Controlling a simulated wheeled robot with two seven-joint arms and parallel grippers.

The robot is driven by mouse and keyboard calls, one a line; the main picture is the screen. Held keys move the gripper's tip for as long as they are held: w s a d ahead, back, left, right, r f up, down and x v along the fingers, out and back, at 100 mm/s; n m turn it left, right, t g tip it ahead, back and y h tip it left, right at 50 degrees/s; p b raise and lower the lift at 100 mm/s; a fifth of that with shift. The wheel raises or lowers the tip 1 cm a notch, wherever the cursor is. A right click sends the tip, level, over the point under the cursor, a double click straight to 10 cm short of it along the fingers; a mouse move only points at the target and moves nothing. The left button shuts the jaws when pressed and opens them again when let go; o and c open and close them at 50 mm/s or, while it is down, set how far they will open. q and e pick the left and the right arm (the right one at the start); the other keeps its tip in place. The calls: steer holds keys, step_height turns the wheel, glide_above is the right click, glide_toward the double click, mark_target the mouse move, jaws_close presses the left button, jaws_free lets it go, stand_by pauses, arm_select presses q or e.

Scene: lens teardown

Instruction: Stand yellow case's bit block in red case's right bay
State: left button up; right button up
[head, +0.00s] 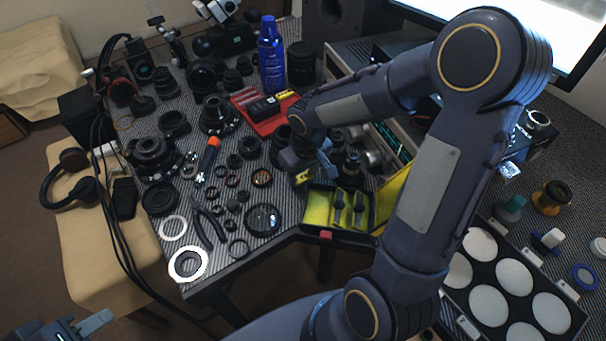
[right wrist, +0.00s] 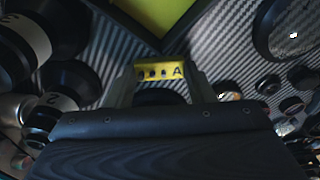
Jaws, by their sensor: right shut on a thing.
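My right gripper (head: 305,173) is shut on a small yellow bit block (right wrist: 161,73), held above the mat just behind the yellow case. In the right wrist view the block lies between both fingertips and shows a row of dark holes and a letter A. The open yellow case (head: 318,213) stands at the table's front edge with dark items inside; its lid leans to the right, partly behind my arm. The red case (head: 249,116) lies open further back, with a black item and a yellow piece in it; its right bay is too small to make out. My left gripper (head: 88,327) is low at the left edge, jaws unclear.
A blue bottle (head: 271,58) and a black cylinder (head: 301,63) stand behind the red case. Lens parts and rings crowd the striped mat. An orange-tipped tool (head: 209,156) and pliers (head: 209,222) lie left of centre. A tray of white discs (head: 487,305) is at lower right.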

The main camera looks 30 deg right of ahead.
mark_target(301, 175)
steer(key=shift+r, duration=0.15)
steer(key=shift+r, duration=0.25)
step_height(301, 175, up, 2)
steer(key=shift+r+p, duration=0.15)
steer(key=shift+p, duration=0.2)
steer(key=s+a+r, duration=0.8)
steer(key=s+r, duration=0.2)
steer(key=s, duration=0.1)
steer(key=shift+s+p, duration=0.3)
steer(key=shift+p, duration=0.15)
steer(key=shift+s, duration=0.1)
